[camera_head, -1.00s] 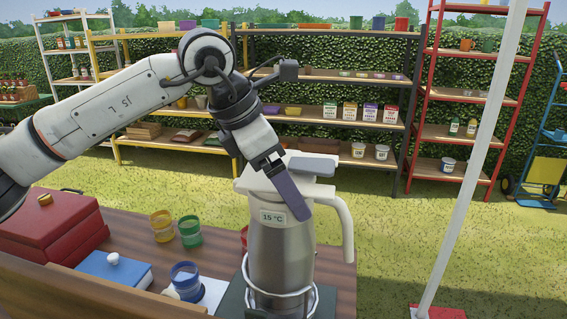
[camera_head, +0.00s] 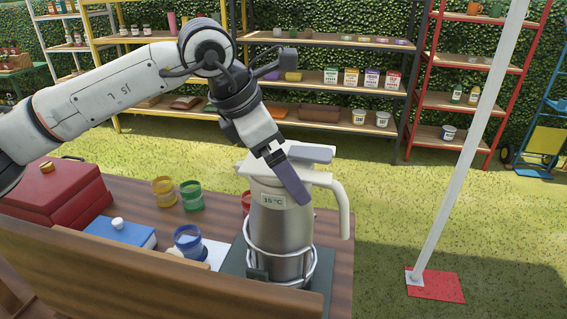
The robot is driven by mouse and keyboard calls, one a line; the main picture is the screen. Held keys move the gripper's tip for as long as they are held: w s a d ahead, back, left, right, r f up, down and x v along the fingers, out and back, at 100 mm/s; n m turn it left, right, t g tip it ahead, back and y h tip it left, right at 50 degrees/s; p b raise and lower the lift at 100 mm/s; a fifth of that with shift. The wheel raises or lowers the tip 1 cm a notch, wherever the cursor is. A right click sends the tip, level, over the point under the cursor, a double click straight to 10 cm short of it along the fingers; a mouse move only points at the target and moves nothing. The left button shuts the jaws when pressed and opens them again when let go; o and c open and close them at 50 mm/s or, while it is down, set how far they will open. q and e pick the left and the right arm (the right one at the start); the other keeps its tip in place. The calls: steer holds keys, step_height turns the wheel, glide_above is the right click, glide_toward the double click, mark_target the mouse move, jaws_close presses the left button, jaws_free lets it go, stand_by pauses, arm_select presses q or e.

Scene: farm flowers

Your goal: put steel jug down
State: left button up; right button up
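The steel jug (camera_head: 280,232), with a pale lid, a white handle at its right and a "15 °C" label, is upright in the middle of the head view. Its lower part is inside a wire ring holder (camera_head: 250,262) on a dark base plate (camera_head: 233,272). I cannot tell whether its bottom touches the base. My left gripper (camera_head: 285,173) reaches down over the jug's top, one grey-purple finger across its front below the lid. The other finger is hidden, but the gripper appears shut on the jug. My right gripper is not in view.
On the wooden table (camera_head: 333,260) are a red box (camera_head: 65,200), a blue box (camera_head: 118,232), and yellow (camera_head: 164,191), green (camera_head: 191,195) and blue (camera_head: 188,239) jars. A red item (camera_head: 246,202) sits behind the jug. A pale pole (camera_head: 465,145) stands at the right.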

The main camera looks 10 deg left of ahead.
arm_select(q)
steer(key=b+v, duration=0.2)
steer(key=v, duration=1)
stand_by(0.9)
